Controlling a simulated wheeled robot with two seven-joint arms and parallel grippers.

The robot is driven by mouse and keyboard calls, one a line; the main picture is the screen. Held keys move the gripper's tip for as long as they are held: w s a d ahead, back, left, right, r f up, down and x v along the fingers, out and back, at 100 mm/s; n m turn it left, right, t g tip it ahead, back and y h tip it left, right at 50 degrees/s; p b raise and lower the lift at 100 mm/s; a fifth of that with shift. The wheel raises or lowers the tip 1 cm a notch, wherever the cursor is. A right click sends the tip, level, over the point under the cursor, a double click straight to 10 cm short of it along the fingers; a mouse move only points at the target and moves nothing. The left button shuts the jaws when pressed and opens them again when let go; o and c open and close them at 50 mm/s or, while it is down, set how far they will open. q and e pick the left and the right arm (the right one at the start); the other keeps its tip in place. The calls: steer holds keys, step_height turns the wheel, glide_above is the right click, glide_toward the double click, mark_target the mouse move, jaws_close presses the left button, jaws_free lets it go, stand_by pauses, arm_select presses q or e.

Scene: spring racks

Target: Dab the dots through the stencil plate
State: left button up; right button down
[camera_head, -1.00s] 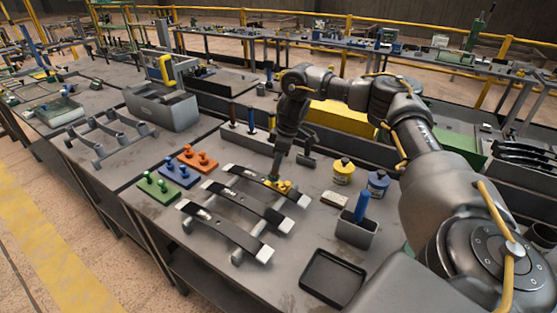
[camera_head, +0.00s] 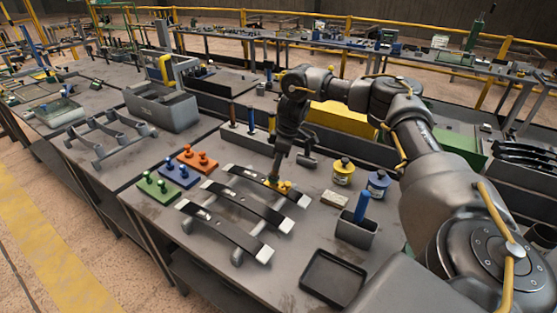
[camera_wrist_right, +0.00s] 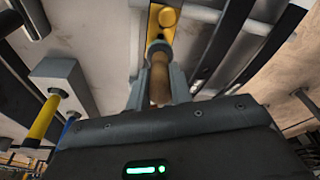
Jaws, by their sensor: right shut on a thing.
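My right gripper (camera_head: 280,160) is shut on a dabber with a wooden handle (camera_wrist_right: 160,80), and points down over the far leaf spring (camera_head: 245,175). A yellow stencil plate (camera_head: 285,186) with knobs lies on that spring. The dabber's lower end is at the plate's left part; I cannot tell whether it touches. Two more dark springs, the middle one (camera_head: 245,207) and the near one (camera_head: 225,230), lie alongside. My left gripper is not in view.
Orange (camera_head: 198,159), blue (camera_head: 180,174) and green (camera_head: 159,187) knobbed plates lie at the left. A yellow jar (camera_head: 343,172), a blue jar (camera_head: 378,183), a pale block (camera_head: 334,199), a grey holder with a blue handle (camera_head: 362,205) and a black tray (camera_head: 332,279) stand right.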

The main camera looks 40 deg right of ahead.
steer(key=shift+f, duration=0.55)
stand_by(0.4)
steer(key=shift+f+p, duration=0.1)
steer(key=shift+p, duration=0.2)
stand_by(1.8)
steer(key=shift+p+v, duration=0.9)
steer(key=shift+p, duration=0.1)
step_height(320, 180, up, 5)
steer(key=p, duration=0.5)
steer(key=shift+w+a+r+p, duration=0.15)
steer(key=shift+r+p, duration=0.05)
steer(key=shift+p, duration=0.1)
steer(key=shift+a+f, duration=0.1)
